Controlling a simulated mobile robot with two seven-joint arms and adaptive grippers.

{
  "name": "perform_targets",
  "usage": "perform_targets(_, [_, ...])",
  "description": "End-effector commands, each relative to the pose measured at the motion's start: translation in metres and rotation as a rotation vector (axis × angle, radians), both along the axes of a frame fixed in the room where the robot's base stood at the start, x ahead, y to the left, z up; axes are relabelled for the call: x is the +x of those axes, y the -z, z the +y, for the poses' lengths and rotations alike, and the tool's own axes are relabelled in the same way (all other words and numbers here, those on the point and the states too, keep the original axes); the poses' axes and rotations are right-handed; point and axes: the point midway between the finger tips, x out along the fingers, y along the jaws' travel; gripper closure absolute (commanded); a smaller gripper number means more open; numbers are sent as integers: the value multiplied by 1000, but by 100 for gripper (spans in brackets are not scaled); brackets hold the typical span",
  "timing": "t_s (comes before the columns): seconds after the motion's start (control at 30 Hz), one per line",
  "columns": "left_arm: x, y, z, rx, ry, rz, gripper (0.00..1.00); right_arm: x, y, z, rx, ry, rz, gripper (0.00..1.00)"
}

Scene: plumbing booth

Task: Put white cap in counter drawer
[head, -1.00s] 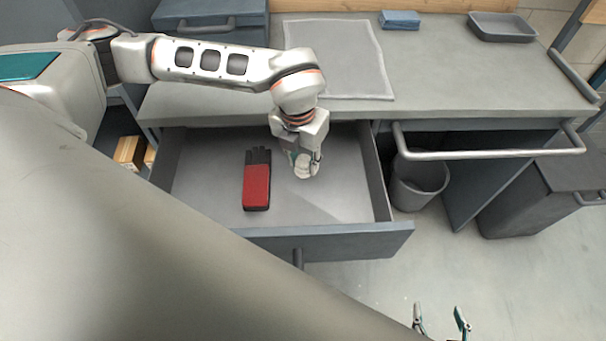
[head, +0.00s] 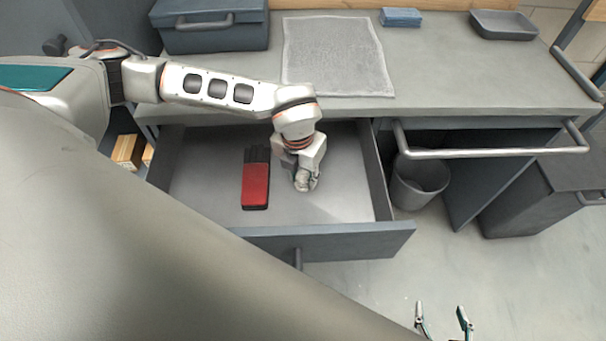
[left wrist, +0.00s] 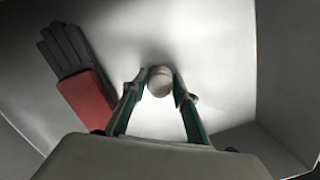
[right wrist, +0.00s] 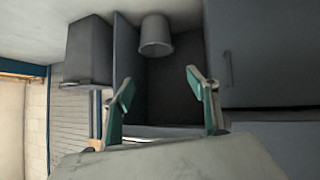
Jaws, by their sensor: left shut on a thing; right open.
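The counter drawer (head: 330,241) is pulled open below the counter. My left gripper (head: 303,184) is inside the drawer's outline, pointing down over its floor. In the left wrist view, my left gripper (left wrist: 158,92) is shut on the white cap (left wrist: 160,80), a small round piece between the fingertips. How far the cap is above the drawer floor I cannot tell. In the head view the cap is mostly hidden by the gripper. My right gripper (head: 444,318) is open and empty, low at the bottom edge; it also shows in the right wrist view (right wrist: 160,85).
A red and black glove (head: 256,185) lies in the drawer, left of my left gripper. The counter (head: 440,80) holds a grey mat (head: 340,60), a blue toolbox (head: 210,35), a blue cloth (head: 400,18) and a tray (head: 503,27). A bin (head: 419,183) stands right of the drawer.

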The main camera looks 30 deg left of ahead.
Motion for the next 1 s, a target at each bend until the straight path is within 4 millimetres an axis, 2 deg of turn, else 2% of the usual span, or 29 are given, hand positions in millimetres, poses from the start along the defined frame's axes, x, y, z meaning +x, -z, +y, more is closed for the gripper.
perform_targets(0.03, [0, 1, 0, 0, 0, 0, 64, 0, 0, 0, 0, 0, 0, 41])
perform_targets(0.07, [0, 1, 0, 0, 0, 0, 57, 0, 0, 0, 0, 0, 0, 41])
perform_targets(0.1, [0, 0, 0, 0, 0, 0, 55, 0, 0, 0, 0, 0, 0, 41])
perform_targets(0.4, [0, 0, 0, 0, 0, 0, 55, 0, 0, 0, 0, 0, 0, 41])
perform_targets(0.53, [0, -9, 0, 0, 0, -2, 55, 0, -2, 0, 1, 0, -1, 41])
perform_targets(0.77, [-3, -51, 0, -2, 1, -7, 55, -1, -7, 2, 7, 1, -1, 41])
perform_targets(1.0, [-10, -97, 0, -1, 0, -4, 55, -7, -4, 4, 13, -1, 15, 41])
